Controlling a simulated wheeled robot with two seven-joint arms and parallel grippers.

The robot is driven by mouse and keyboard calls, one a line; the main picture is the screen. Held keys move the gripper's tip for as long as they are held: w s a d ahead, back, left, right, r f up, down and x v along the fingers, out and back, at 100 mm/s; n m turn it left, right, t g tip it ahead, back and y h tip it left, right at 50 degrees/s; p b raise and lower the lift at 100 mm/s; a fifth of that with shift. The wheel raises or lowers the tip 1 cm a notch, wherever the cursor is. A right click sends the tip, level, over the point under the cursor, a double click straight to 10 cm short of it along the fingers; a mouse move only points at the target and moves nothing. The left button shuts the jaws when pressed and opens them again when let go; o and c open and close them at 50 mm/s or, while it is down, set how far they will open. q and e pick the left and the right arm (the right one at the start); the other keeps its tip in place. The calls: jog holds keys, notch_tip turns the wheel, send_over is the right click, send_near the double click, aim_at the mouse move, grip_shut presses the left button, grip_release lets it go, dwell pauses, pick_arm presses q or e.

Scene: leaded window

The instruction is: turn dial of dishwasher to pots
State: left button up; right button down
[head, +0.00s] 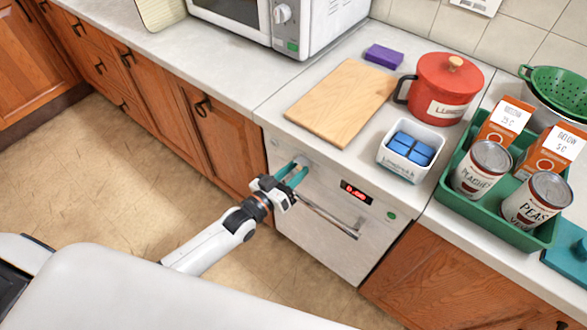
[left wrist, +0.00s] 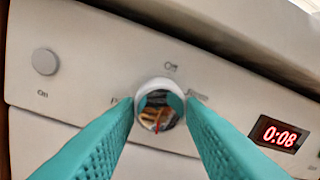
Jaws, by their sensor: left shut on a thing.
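The dishwasher (head: 340,240) is a white-fronted unit under the counter. Its round dial (left wrist: 160,85) has a pale rim and a shiny face, centred in the left wrist view. My left gripper (head: 295,172) is shut on the dial, one teal finger on each side. The word "Off" (left wrist: 171,67) stands above the dial. Labels to its left and right are partly covered by the fingers and hard to read. A small red mark shows low on the dial face. The display (left wrist: 279,134) reads 0:08. My right gripper is not in view.
A round button (left wrist: 45,61) marked "On" is left of the dial. The dishwasher's bar handle (head: 330,217) runs close to the gripper. Above are a cutting board (head: 340,102), a white tub (head: 408,172) and a red pot (head: 447,85). The floor in front is clear.

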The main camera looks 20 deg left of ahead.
pick_arm(q)
jog(key=m+p, duration=0.1)
jog(key=m, duration=0.2)
jog(key=shift+m, duration=0.4)
jog(key=m, duration=0.3)
jog(key=shift+m+g+p, duration=0.3)
jog(key=shift+p, duration=0.1)
jog(key=m, duration=0.3)
jog(key=shift+y, duration=0.3)
jog(key=shift+m, duration=1.4)
jog(key=o, duration=1)
jog(key=shift+r, duration=0.1)
jog(key=shift+s, duration=0.1)
jog(key=b+v, duration=0.1)
jog(key=v, duration=1.1)
